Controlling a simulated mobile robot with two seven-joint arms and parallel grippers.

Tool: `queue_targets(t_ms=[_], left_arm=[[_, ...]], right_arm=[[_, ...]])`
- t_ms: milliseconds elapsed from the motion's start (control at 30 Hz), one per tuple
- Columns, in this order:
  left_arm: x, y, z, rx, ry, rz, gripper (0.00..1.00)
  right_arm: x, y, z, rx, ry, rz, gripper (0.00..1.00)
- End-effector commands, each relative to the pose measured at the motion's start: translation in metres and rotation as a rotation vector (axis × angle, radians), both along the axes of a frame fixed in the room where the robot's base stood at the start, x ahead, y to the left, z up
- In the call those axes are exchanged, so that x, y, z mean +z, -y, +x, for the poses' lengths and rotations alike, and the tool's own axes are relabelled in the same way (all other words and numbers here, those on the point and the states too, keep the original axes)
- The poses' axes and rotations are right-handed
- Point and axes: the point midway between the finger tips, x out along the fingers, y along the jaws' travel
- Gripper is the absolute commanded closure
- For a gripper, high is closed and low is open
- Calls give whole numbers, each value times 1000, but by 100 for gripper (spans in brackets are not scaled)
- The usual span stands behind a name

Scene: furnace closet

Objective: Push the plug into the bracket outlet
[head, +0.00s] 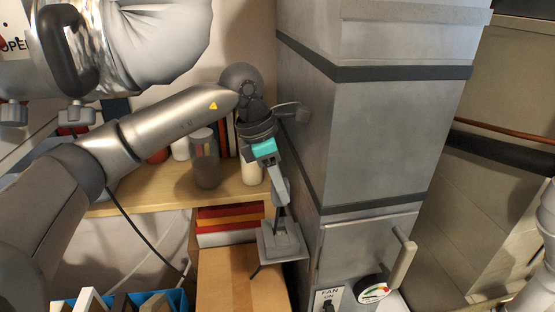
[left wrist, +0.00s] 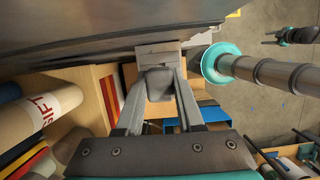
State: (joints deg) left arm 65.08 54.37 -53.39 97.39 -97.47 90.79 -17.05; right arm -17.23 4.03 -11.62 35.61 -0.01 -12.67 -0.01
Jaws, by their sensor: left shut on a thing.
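My left gripper (head: 279,212) points down beside the grey furnace cabinet, with its fingers closed on the plug. In the left wrist view the plug (left wrist: 159,84) is a dark grey block between the two fingers (left wrist: 158,100). The bracket outlet (head: 283,243) is a light grey piece low against the cabinet's left side, directly below the fingertips. It also shows in the left wrist view (left wrist: 160,52), just beyond the plug. The plug's front end is hidden, so I cannot tell whether it touches the outlet or is inside it.
The furnace cabinet (head: 375,135) rises just right of the gripper, with a door handle (head: 401,258) lower down. A wooden shelf (head: 135,203) with jars stands behind my left arm. A cardboard box (head: 235,278) lies below the outlet. A silver duct (head: 150,40) hangs at upper left.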

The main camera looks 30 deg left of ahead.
Motion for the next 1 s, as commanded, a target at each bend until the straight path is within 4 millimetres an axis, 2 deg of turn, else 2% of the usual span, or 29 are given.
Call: queue_targets(t_ms=[100, 600, 767, 1000], left_arm=[[6, -1, 1, 23, -1, 0, 100], [5, 0, 2, 26, 1, -1, 100], [-5, 0, 2, 25, 1, -2, 100], [-28, 0, 1, 25, 0, -1, 100]], right_arm=[[4, 0, -1, 1, -2, -1, 50], [0, 9, -2, 0, -3, -12, 50], [-8, 9, -1, 0, -2, -13, 50], [-27, 9, -1, -1, -1, -13, 50]])
